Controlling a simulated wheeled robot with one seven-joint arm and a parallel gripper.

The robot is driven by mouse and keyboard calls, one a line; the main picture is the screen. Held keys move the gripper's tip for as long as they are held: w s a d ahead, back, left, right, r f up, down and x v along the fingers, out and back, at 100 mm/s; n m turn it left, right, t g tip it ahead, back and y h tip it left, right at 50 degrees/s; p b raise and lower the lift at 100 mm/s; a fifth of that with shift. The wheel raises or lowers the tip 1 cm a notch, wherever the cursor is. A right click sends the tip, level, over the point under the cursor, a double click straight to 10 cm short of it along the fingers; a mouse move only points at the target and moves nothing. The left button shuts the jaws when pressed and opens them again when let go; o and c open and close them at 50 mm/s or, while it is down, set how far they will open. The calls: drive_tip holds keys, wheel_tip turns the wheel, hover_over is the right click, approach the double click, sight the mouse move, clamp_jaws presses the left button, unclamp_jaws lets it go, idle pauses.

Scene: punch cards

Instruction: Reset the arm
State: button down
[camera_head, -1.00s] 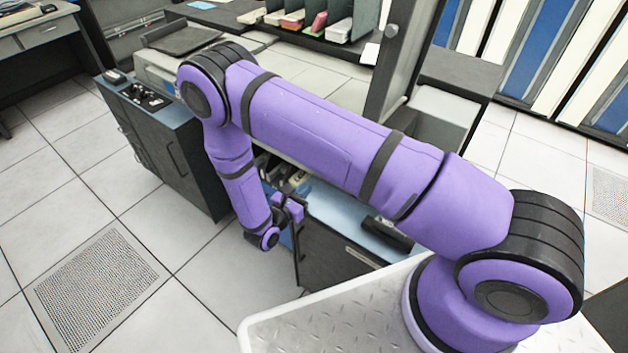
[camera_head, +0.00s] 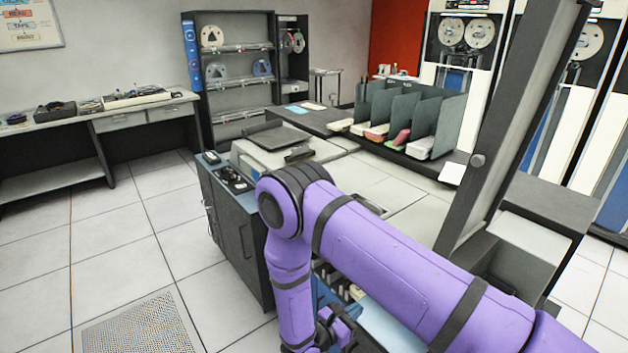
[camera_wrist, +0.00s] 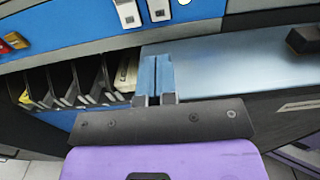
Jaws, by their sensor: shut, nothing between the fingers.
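My gripper (camera_wrist: 155,80) shows in the wrist view, its two blue fingers pressed together with nothing between them. It points at a machine with a blue panel (camera_wrist: 80,20) and a row of dark slots (camera_wrist: 70,85); a flat blue-grey surface (camera_wrist: 230,70) lies to its right. In the head view my purple arm reaches from the lower right to an elbow at the middle, then bends down. The fingertips are not clearly seen there, near the bottom edge.
A dark cabinet (camera_head: 238,230) stands left of my forearm. A grey post (camera_head: 505,130) rises close to my upper arm. A sorter rack (camera_head: 410,125) with coloured cards is at the back. Open tiled floor (camera_head: 130,235) lies to the left.

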drive_tip(key=s+d+r+m+g+y, duration=0.1)
drive_tip(key=d+r+m+g, duration=0.35)
drive_tip(key=r, duration=0.65)
drive_tip(key=s+d+r+m+g+y, duration=0.1)
drive_tip(key=d+r+m+g+y, duration=0.3)
drive_tip(key=r, duration=0.6)
drive_tip(key=s+d+r+m+g+h, duration=0.1)
drive_tip(key=d+r+m+g, duration=0.2)
drive_tip(key=r+m, duration=0.55)
drive_tip(key=s+d+r+m+t+y, duration=0.2)
drive_tip(key=s+r+y, duration=0.3)
drive_tip(key=s+r, duration=0.5)
drive_tip(key=s+d+r+m+t+y, duration=0.2)
drive_tip(key=s+r+m+t+y, duration=0.3)
drive_tip(key=s+r, duration=0.5)
drive_tip(key=shift+s+r+m+y, duration=0.15)
drive_tip(key=shift+r+m+y, duration=0.15)
drive_tip(key=shift+r+y, duration=0.25)
